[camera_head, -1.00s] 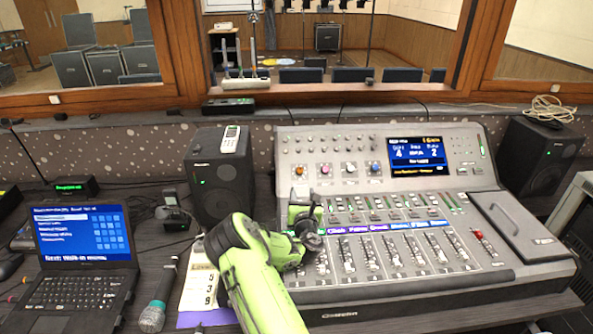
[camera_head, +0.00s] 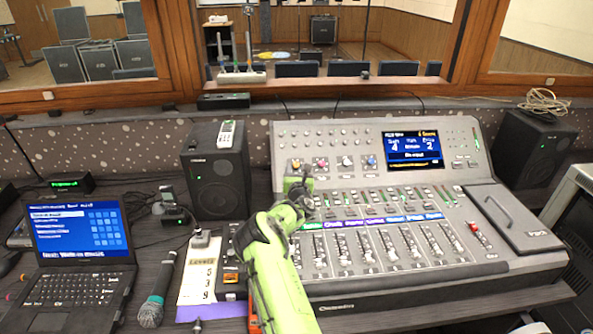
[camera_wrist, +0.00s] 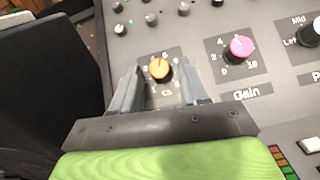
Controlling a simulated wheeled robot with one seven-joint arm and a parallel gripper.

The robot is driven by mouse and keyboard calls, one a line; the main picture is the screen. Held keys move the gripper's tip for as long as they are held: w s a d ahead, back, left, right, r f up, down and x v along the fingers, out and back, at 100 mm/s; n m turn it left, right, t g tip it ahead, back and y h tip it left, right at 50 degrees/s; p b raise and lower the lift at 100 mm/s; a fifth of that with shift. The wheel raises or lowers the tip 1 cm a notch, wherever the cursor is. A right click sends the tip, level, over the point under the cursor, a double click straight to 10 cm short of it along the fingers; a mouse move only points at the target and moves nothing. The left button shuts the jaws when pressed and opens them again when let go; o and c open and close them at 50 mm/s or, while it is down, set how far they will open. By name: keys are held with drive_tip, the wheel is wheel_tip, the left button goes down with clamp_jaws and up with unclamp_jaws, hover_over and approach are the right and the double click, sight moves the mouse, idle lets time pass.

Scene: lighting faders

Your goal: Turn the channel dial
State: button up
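The channel dial (camera_wrist: 160,68) is a small orange knob with a number scale and a partly hidden label starting "C" below it. In the head view the orange dial (camera_head: 295,163) sits at the left end of the mixer's row of coloured knobs. My gripper (camera_wrist: 158,80) is open in the wrist view, with one grey finger on each side of the dial. I cannot tell whether the fingers touch it. In the head view my gripper (camera_head: 298,182) is just below the dial. The dial's pointer is too small to read surely.
A pink Gain knob (camera_wrist: 241,48) is right of the dial. The mixer (camera_head: 430,262) has several faders below and a lit screen (camera_head: 414,148). A black speaker (camera_head: 216,172) stands close on the left. A laptop (camera_head: 78,235) and microphone (camera_head: 157,294) lie further left.

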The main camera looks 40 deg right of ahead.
clamp_jaws()
drive_tip(key=shift+m+b, duration=0.3)
drive_tip(key=shift+w+a+f+m+g+h+b, duration=0.1)
drive_tip(key=shift+m+g+h+b, duration=0.3)
drive_tip(key=shift+m+b, duration=0.15)
drive_tip(key=shift+w+a+m+g+h+b, duration=0.1)
drive_tip(key=shift+m+g+h+b, duration=0.3)
drive_tip(key=shift+m+b, duration=0.15)
drive_tip(key=m+g+b, duration=0.1)
drive_tip(key=m+g+h, duration=0.1)
drive_tip(key=m, duration=0.1)
drive_tip(key=shift+w+a+m+b, duration=0.1)
drive_tip(key=shift+w+m+b, duration=0.05)
drive_tip(key=shift+m+b, duration=0.2)
drive_tip(key=m+g, duration=0.2)
drive_tip(key=m+g+h, duration=0.1)
drive_tip(key=shift+w+a+r+m+g+b, duration=0.1)
drive_tip(key=shift+w+r+m+g+b, duration=0.2)
drive_tip(key=shift+b, duration=0.1)
drive_tip(key=shift+r+m+g+p, duration=0.1)
drive_tip(key=shift+m+g+p, duration=0.25)
drive_tip(key=shift+m+g, duration=1)
drive_tip(key=shift+w+m+g, duration=0.1)
drive_tip(key=shift+m+g, duration=0.15)
drive_tip(key=shift+m, duration=0.35)
drive_tip(key=shift+r, duration=0.1)
